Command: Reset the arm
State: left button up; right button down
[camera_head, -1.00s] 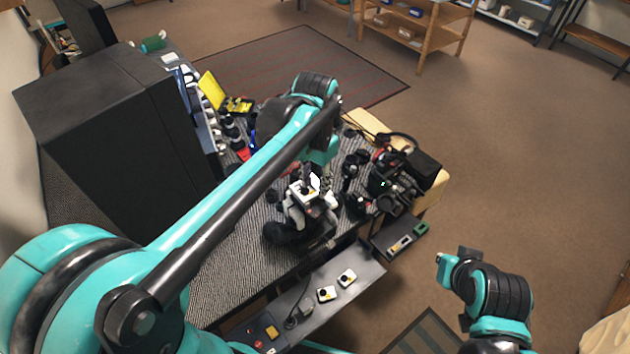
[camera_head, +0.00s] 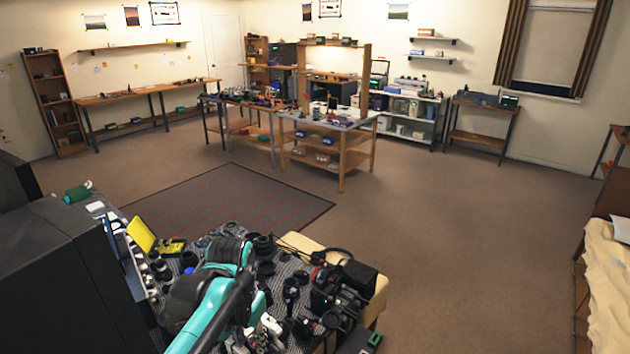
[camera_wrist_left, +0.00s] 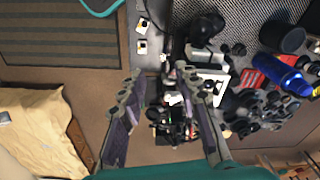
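My left arm (camera_head: 215,300) comes up from the bottom of the head view over the crowded workbench. In the left wrist view, my left gripper (camera_wrist_left: 160,73) has its two fingers spread wide apart, with nothing visibly held between them. Beyond the fingers lie a white item (camera_wrist_left: 212,82) and black camera parts on the bench. In the head view the left fingers cannot be made out clearly among the dark and white parts at the bottom. My right gripper is not in either current view.
A yellow open case (camera_head: 145,236) and black lens parts crowd the bench. A large black cabinet (camera_head: 60,285) stands at left. A blue cylinder (camera_wrist_left: 283,74) lies near the lenses. Open floor (camera_head: 450,240) spreads right of the bench; wooden shelving (camera_head: 335,160) stands farther back.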

pick_arm(q)
jog(key=s+a+f+n+t+b, duration=0.4)
jog(key=s+f+t+b, duration=0.1)
jog(key=s+f, duration=0.4)
jog(key=shift+s+t+b, duration=0.35)
jog(key=shift+t+b, duration=0.05)
jog(key=shift+t, duration=0.3)
jog(key=shift+f, duration=0.1)
